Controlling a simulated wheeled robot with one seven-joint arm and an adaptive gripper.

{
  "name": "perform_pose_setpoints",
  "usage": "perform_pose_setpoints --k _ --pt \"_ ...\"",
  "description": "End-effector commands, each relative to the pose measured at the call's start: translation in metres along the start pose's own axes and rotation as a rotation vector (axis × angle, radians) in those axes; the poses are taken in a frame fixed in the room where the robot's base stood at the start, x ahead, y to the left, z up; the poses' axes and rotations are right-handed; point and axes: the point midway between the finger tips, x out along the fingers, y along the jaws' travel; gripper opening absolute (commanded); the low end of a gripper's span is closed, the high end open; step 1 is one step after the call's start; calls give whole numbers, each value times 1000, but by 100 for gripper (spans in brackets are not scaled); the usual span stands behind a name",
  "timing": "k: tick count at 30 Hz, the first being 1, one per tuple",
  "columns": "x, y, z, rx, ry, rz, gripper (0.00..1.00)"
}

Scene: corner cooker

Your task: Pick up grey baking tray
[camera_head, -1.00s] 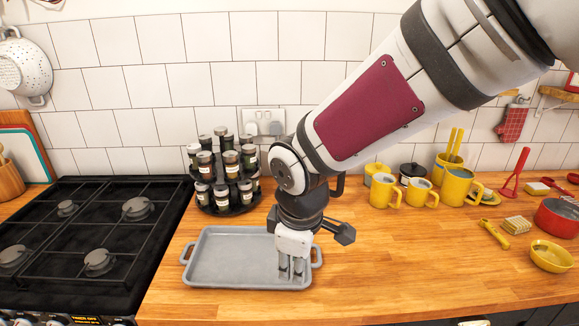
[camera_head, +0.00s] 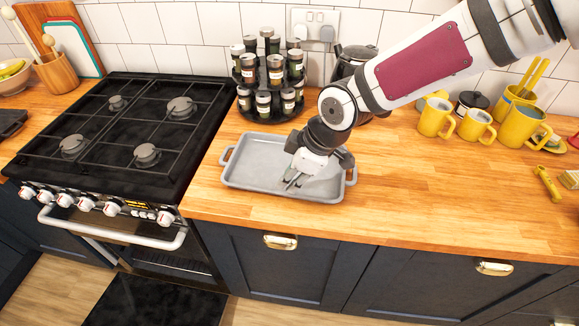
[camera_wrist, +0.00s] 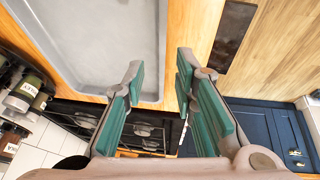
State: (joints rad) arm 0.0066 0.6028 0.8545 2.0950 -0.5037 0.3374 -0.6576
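The grey baking tray (camera_head: 247,183) lies flat on the wooden worktop, just right of the cooker. It is shallow and rectangular, with a loop handle at each short end. My gripper (camera_head: 292,184) is over the right half of the tray, tilted toward its front edge, and hides part of it. In the wrist view the tray (camera_wrist: 95,45) fills the upper left. My gripper (camera_wrist: 160,70) shows there with its two green-padded fingers apart and nothing held between them. The tray's edge runs near the fingertips. I cannot tell whether they touch it.
A black gas cooker (camera_head: 120,125) stands left of the tray. A spice rack (camera_head: 268,80) and a dark kettle (camera_head: 352,65) stand behind it. Yellow mugs (camera_head: 475,125) are at the back right. The worktop (camera_head: 430,200) right of the tray is clear.

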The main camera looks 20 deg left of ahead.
Motion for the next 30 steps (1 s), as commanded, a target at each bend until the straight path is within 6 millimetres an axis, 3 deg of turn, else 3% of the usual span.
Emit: perform_pose_setpoints --k 10,18,28,29,30 --pt "26 -1 1 1 -1 -1 26" --pt "63 0 5 -1 -1 -1 26" --pt "71 1 6 2 -1 1 26" --pt "71 1 6 2 -1 1 24" --pt "71 1 6 2 -1 1 14"
